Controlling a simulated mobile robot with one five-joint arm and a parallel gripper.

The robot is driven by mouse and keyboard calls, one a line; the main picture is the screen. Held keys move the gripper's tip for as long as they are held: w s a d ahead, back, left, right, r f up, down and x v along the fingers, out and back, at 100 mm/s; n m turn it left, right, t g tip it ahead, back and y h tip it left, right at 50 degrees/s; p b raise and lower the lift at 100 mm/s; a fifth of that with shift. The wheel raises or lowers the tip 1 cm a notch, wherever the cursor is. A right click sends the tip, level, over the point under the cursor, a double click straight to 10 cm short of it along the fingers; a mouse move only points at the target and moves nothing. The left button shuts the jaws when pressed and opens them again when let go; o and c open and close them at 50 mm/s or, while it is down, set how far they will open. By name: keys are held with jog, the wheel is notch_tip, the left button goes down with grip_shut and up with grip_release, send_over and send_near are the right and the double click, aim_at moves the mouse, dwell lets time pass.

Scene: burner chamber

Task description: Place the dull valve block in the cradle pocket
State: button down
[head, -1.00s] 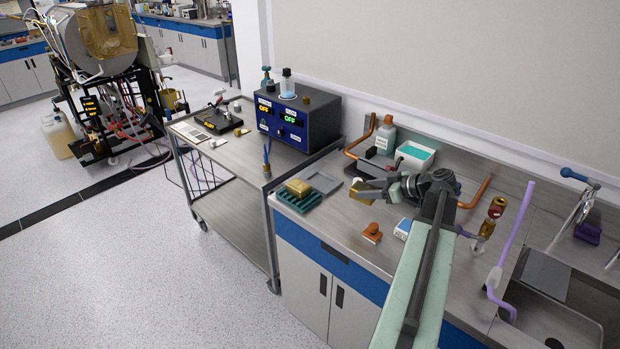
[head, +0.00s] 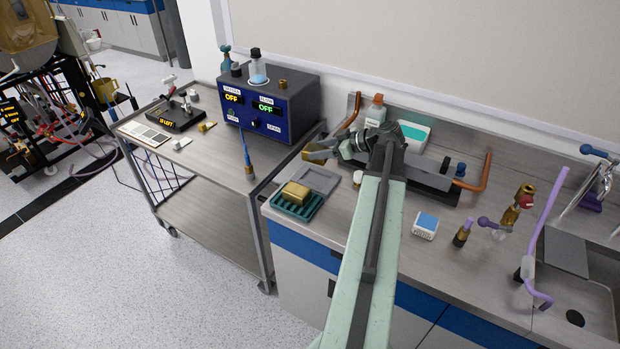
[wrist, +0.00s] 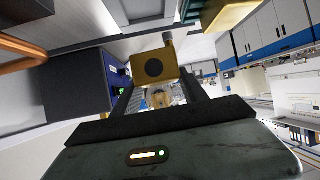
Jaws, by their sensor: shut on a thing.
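My gripper (head: 330,150) is shut on a dull brass valve block (head: 316,155), held above the back left of the counter. In the wrist view the block (wrist: 148,66) sits between the fingers and shows a dark round port and a grey stub. A long dark fixture (head: 432,187) lies behind my arm and is partly hidden by it. A flat grey tray with a recess (head: 322,178) lies below and beside the held block. I cannot tell which of these has the cradle pocket.
A green dish (head: 288,211) with a yellow sponge (head: 296,193) stands at the counter's left corner. A blue control box (head: 268,103) stands on the steel cart (head: 205,158). A bent copper pipe (head: 476,175), a white-blue box (head: 425,225) and a sink (head: 575,290) are to the right.

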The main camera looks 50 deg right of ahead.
jog(key=shift+a+r+p, duration=0.15)
jog(key=shift+r+p, duration=0.15)
jog(key=shift+r+m+h, duration=0.2)
jog(key=shift+m+h, duration=0.4)
jog(key=shift+h, duration=0.1)
notch_tip(320, 180, down, 10)
jog(key=b, duration=1)
jog(key=shift+f, duration=0.25)
jog(key=shift+s+r, duration=0.1)
jog(key=shift+r, duration=0.1)
jog(key=shift+f, duration=0.1)
jog(key=c, duration=0.6)
grip_release()
